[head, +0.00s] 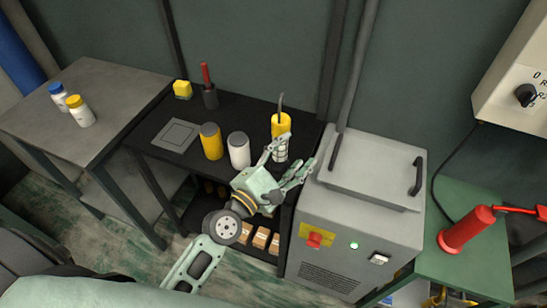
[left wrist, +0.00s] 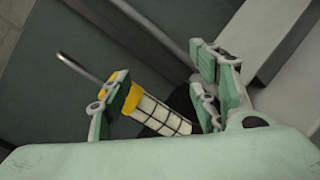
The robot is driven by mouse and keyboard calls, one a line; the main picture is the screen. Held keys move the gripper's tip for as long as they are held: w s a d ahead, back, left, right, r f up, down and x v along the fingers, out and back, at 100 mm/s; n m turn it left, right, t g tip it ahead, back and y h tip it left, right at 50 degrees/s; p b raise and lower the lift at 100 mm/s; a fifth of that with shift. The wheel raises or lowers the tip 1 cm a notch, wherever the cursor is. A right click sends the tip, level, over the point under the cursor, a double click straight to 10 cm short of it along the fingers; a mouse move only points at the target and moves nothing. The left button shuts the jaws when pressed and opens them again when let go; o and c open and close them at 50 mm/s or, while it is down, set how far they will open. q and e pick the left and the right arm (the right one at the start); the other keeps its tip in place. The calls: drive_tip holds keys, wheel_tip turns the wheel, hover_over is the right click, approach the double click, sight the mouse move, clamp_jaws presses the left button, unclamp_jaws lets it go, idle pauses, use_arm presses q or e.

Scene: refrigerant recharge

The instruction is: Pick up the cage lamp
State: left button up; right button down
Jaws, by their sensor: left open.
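The cage lamp (head: 281,126) stands on the black table, near its right end. It has a yellow top, a grey hook above and a pale body behind a dark wire cage. My left gripper (head: 290,160) is open at the lamp, and its fingers hide part of the lower cage. In the left wrist view the lamp (left wrist: 158,112) lies between the two spread fingers of my left gripper (left wrist: 160,108). The left finger overlaps the yellow part in the picture; I cannot tell whether it touches. My right gripper is in neither view.
A yellow can (head: 211,141) and a white can (head: 239,150) stand left of the lamp on the black table (head: 150,137). A grey machine (head: 345,230) with a handled lid is close on the right.

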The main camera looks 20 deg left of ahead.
sight(276, 153)
use_arm(q)
drive_tip(key=a+f+n+y, duration=0.1)
drive_tip(key=f+n, duration=0.1)
drive_tip(key=n, duration=0.1)
drive_tip(key=s+a+f+n+y, duration=0.1)
drive_tip(key=a+f+n, duration=0.1)
drive_tip(key=n, duration=0.2)
drive_tip(key=a+f+n+y, duration=0.1)
drive_tip(key=a+f+n, duration=0.1)
drive_tip(key=n, duration=0.1)
drive_tip(key=shift+s+t+y+b, duration=0.2)
drive_tip(key=shift+t+y+b, duration=0.1)
drive_tip(key=shift+y+b, duration=0.1)
drive_tip(key=shift+w+a+f+n, duration=0.15)
drive_tip(key=shift+a+n, duration=0.15)
drive_tip(key=shift+n, duration=0.3)
drive_tip(key=shift+w+a, duration=0.1)
drive_tip(key=shift+w, duration=0.15)
drive_tip(key=w, duration=0.2)
drive_tip(key=w+p, duration=0.1)
drive_tip(key=w, duration=0.3)
drive_tip(key=shift+d+p, duration=0.3)
drive_tip(key=shift+d, duration=0.1)
drive_tip(key=shift+w+d+f, duration=0.1)
drive_tip(key=shift+w+f, duration=0.05)
drive_tip(key=shift+w, duration=0.4)
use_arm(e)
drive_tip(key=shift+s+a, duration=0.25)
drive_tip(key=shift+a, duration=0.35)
